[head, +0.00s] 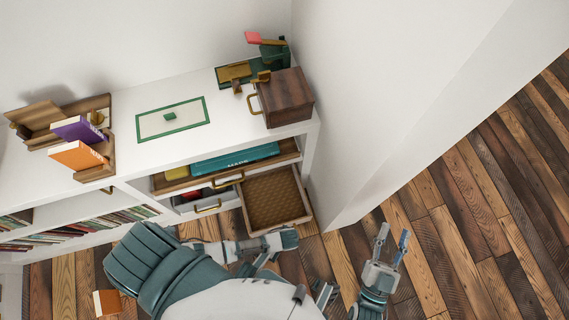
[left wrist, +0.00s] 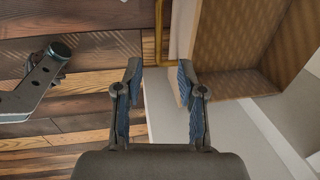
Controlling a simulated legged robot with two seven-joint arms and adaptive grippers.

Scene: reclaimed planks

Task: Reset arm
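My right gripper (head: 394,234) shows above the plank floor in the head view, its two fingers apart with nothing between them. My left gripper (left wrist: 159,74) is open in the left wrist view, with a visible gap between its blue-padded fingertips. A brass handle (left wrist: 158,30) shows beyond that gap, and I cannot tell whether the fingers touch it. A pulled-out wooden drawer (left wrist: 225,60) lies right of the handle; the open drawer also shows in the head view (head: 275,197).
The white cabinet (head: 190,90) carries a wooden box (head: 285,97), a green-framed panel (head: 172,119) and a book rack with a purple book (head: 78,129) and an orange book (head: 77,155). A white wall (head: 385,90) stands right; floor beyond is clear.

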